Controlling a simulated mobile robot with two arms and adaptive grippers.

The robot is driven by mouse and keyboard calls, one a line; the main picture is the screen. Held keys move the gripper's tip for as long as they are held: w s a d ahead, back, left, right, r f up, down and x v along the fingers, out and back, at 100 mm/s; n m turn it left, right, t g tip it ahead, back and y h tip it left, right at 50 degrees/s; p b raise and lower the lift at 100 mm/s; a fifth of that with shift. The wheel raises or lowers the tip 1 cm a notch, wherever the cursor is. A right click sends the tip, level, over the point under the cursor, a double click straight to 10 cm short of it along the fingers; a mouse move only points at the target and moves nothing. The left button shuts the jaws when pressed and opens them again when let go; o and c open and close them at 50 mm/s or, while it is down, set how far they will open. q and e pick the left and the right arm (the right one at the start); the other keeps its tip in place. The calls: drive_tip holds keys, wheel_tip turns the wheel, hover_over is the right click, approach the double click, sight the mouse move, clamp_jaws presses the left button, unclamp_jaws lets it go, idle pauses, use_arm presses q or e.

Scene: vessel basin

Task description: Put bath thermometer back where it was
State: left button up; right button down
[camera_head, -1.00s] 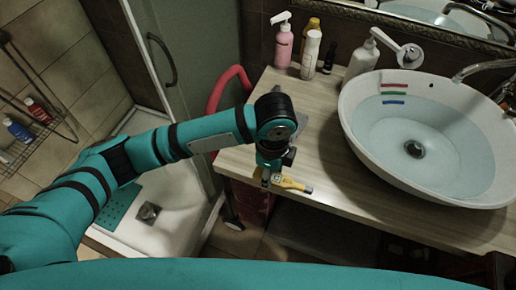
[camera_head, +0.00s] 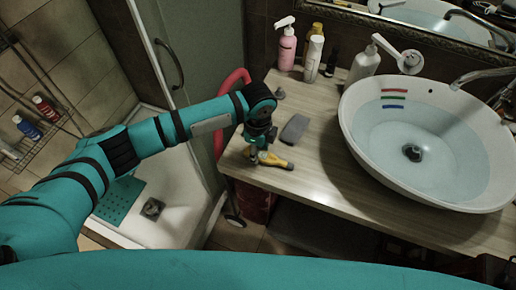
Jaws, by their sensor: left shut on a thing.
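The yellow bath thermometer (camera_head: 274,160) with a dark tip is at the left end of the wooden counter (camera_head: 318,185). My left gripper (camera_head: 257,155) points down and is shut on its left end. The dark tip points right. I cannot tell whether the thermometer touches the counter or is held just above it. The fingers partly hide its left end. My right gripper is not in view.
A grey block (camera_head: 294,128) lies just behind the thermometer. The white basin (camera_head: 350,130) with water fills the counter's right side. A pink pump bottle (camera_head: 287,50), a white bottle (camera_head: 313,60) and others stand at the back. The counter's front strip is clear.

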use_arm(q)
drive_tip(key=o, duration=1.1)
drive_tip(key=shift+f, duration=0.1)
drive_tip(key=shift+o, duration=0.2)
wheel_tip(320, 180, up, 12)
drive_tip(key=b, duration=0.1)
drive_tip(key=shift+b, duration=0.3)
